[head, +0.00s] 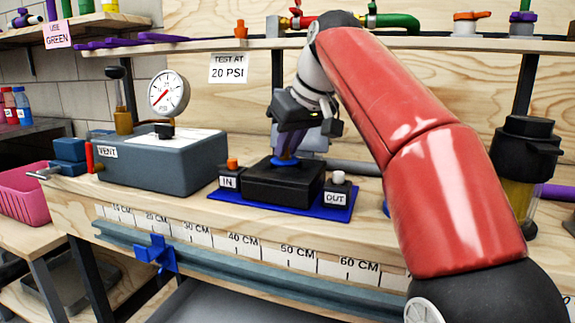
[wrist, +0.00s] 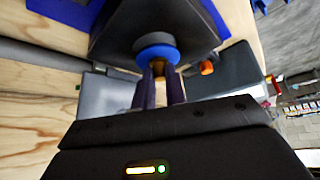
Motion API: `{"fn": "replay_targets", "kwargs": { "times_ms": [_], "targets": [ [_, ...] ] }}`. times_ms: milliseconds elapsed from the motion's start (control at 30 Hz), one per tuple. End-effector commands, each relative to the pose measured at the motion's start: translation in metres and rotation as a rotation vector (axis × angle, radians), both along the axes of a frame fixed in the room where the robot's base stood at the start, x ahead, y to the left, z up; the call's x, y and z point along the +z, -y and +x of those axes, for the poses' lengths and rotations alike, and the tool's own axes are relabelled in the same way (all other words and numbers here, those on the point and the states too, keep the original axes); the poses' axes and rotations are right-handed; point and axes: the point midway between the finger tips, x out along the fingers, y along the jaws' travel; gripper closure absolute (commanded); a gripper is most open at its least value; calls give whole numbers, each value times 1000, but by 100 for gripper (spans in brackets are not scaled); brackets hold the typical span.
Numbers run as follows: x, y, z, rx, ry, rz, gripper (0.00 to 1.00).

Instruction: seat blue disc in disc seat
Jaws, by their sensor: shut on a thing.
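The blue disc (wrist: 156,54) is at the tips of my gripper (wrist: 160,72) in the wrist view, with a small brownish part between the fingers. It also shows as a blue edge in the head view (head: 286,162), right over the black block (head: 283,187) between the IN and OUT labels. My gripper is shut on the disc and points down at the block in the head view (head: 284,154). The block also fills the top of the wrist view (wrist: 110,35). The seat opening is hidden; I cannot tell whether the disc touches it.
The block stands on a blue mat (head: 232,204) on the wooden bench. A grey VENT box (head: 165,160) with a pressure gauge (head: 168,93) is to the left. A dark-capped filter housing (head: 524,150) stands to the right. A shelf (head: 400,43) runs behind.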

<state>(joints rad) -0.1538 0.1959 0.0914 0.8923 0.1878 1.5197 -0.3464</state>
Motion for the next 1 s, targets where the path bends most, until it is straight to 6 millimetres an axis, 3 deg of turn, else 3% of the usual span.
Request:
{"fn": "replay_targets", "kwargs": {
  "times_ms": [33, 100, 500, 533, 667, 1000],
  "targets": [
    [-15, 1, 1, 0, 1, 1, 100],
    [-20, 1, 1, 1, 1, 0, 100],
    [-21, 2, 1, 1, 0, 0, 100],
    [-20, 2, 1, 1, 0, 0, 83],
    [-20, 2, 1, 1, 0, 0, 66],
    [-15, 1, 1, 1, 1, 0, 65]
  ]
}}
